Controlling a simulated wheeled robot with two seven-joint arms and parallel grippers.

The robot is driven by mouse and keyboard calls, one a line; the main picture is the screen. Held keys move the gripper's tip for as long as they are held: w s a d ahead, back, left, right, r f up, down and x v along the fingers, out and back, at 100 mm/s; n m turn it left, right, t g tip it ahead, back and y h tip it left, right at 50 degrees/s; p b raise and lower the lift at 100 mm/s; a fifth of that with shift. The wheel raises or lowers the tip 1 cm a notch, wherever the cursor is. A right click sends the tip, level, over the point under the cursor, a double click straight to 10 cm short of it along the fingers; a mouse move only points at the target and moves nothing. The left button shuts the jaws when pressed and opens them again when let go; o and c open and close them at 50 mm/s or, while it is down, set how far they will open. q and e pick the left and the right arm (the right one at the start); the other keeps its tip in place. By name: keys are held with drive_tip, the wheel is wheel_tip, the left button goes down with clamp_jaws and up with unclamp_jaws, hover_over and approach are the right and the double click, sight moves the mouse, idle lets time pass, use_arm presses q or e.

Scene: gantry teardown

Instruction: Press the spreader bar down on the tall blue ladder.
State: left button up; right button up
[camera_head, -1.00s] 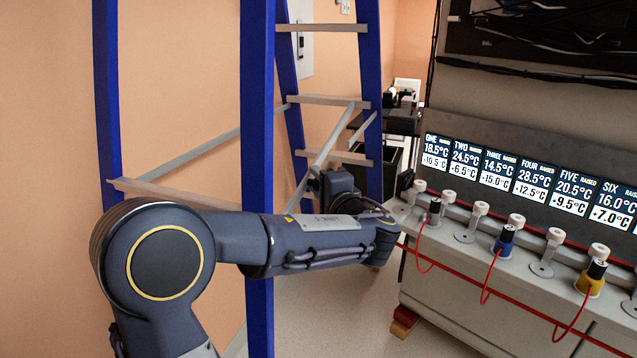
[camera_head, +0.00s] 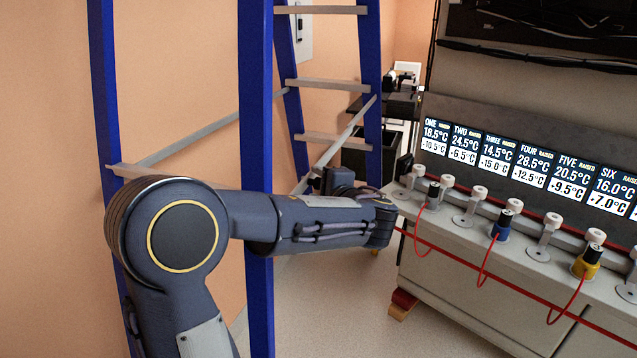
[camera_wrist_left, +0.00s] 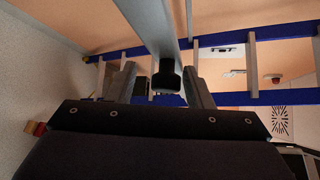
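The tall blue ladder (camera_head: 256,120) stands in front of me with its legs spread. A grey spreader bar (camera_head: 350,128) runs from behind my left wrist up to the right rear leg and looks nearly straight. Another grey bar (camera_head: 205,128) spans the left side. My left gripper (camera_head: 332,180) is low by the near end of the right bar; its fingers are hidden in the head view. In the left wrist view the fingers (camera_wrist_left: 163,85) are apart, with a grey bar (camera_wrist_left: 152,22) and its black end between them. I cannot tell whether they touch. My right gripper is out of view.
A grey bench (camera_head: 450,270) with temperature displays, several posts and red cables stands close on the right. A red cable runs along its front near my wrist. A dark bin and shelf are behind the ladder. Floor shows between ladder and bench.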

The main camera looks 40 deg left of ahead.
use_arm(q)
drive_tip(key=shift+r, duration=0.1)
drive_tip(key=b+v, duration=0.1)
drive_tip(key=v, duration=0.6)
drive_tip(key=shift+s+d, duration=0.2)
drive_tip(key=shift+d, duration=0.15)
